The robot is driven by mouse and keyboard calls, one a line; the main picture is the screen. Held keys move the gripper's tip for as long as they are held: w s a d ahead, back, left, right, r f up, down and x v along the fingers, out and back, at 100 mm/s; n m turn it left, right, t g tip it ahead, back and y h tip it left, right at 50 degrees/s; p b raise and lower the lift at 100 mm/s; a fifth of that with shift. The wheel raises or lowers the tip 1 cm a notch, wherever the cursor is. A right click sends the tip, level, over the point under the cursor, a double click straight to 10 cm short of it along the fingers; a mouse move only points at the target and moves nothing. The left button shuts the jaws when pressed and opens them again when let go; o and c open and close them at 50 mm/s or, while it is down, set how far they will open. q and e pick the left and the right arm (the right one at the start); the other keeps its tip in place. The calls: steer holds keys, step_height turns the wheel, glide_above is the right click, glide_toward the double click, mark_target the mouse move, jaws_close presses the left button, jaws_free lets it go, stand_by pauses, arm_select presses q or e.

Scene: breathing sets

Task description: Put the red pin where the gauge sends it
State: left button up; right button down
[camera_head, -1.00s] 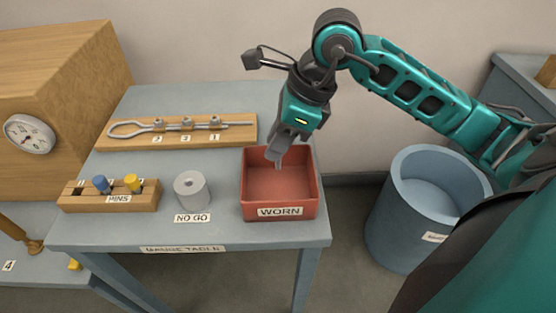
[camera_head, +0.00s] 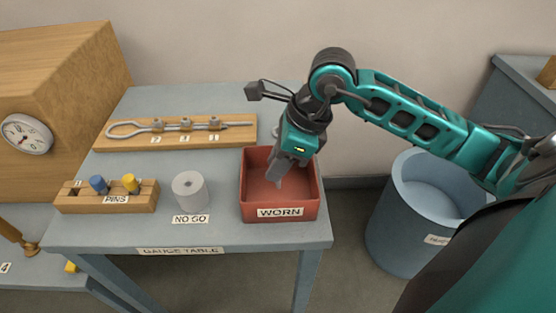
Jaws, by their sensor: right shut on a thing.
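My right gripper (camera_head: 277,178) reaches down into the red tray (camera_head: 250,212) labelled WORN, its fingers inside the walls and closed. The red pin is not clearly visible; what the fingers hold is hidden or blends with the red tray. My left gripper is not in view.
A wooden board (camera_head: 180,140) with a metal rod and numbered clamps lies at the back of the grey table (camera_head: 215,230). A wooden cabinet with a round dial (camera_head: 27,133) stands at the left. A blue bin (camera_head: 400,235) stands on the floor at right.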

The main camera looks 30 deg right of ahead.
steer(key=shift+f, duration=0.3)
steer(key=c, duration=0.9)
jaws_free()
steer(key=shift+r, duration=0.1)
steer(key=shift+r, duration=0.2)
steer(key=shift+d+r+p, duration=0.2)
steer(key=shift+r+p, duration=0.45)
steer(key=shift+r, duration=0.25)
steer(key=v, duration=1.1)
steer(key=shift+s+a, duration=0.1)
steer(key=shift+s, duration=0.05)
steer(key=shift+f, duration=0.1)
